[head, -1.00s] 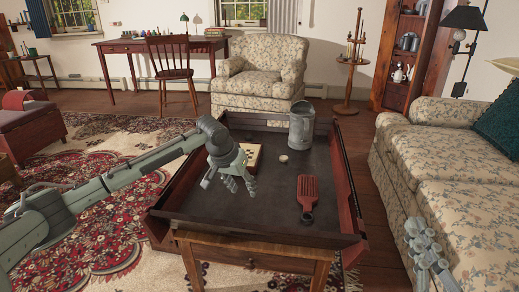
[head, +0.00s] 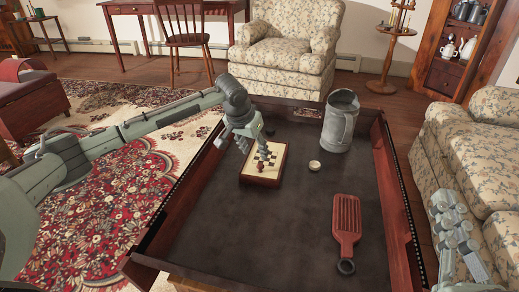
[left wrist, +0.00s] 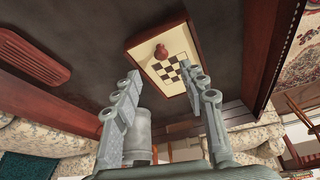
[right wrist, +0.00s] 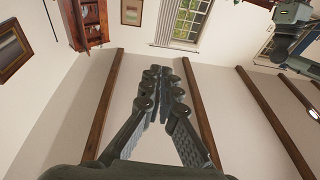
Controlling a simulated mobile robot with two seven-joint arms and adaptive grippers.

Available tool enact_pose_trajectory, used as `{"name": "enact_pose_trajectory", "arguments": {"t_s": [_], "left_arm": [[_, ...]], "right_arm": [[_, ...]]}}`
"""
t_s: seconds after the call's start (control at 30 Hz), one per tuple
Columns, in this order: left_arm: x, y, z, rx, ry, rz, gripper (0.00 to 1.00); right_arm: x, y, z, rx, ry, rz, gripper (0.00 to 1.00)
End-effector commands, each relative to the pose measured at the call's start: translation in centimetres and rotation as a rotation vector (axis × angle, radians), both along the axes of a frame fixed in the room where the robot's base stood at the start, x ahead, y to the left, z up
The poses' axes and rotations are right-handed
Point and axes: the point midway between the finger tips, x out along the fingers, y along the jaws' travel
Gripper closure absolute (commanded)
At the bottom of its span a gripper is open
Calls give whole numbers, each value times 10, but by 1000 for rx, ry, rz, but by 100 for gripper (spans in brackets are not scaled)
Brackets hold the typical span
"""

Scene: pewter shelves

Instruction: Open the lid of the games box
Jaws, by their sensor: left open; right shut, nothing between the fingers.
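The games box (head: 266,176) is a flat wooden box with a checkered top and a small reddish knob (head: 261,167) on it. It lies in the dark tray-like table (head: 225,235). My left gripper (head: 252,146) is open and empty at the box's far side, fingers pointing down at the top. Whether it touches the box I cannot tell. My right gripper (head: 455,225) is shut and empty at the right, by the sofa; its closed fingers show in the right wrist view (right wrist: 157,73).
A grey metal tankard (head: 340,122) stands at the table's back right. A small pale round cup (head: 314,165) is right of the box. A red comb-like object (head: 346,230) lies at the front right. Raised red-brown rims (head: 190,182) edge the table.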

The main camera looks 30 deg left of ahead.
Motion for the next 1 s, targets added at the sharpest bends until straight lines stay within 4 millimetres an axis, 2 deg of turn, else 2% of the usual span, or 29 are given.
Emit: {"name": "enact_pose_trajectory", "arguments": {"t_s": [0.17, 0.33, 0.6, 1.0], "left_arm": [[2, 0, -8, 0, 2, 0, 58], [11, -1, -32, 0, 3, 1, 58], [27, 0, -65, 1, 0, 1, 58], [30, 0, -72, 0, -1, -1, 59]], "right_arm": [[-2, 1, 5, 14, -28, 3, 100], [-10, 3, 24, 65, -133, 13, 100], [-16, -4, 43, 105, -265, 1, 100], [-18, -6, 49, 116, -298, -1, 100]]}}
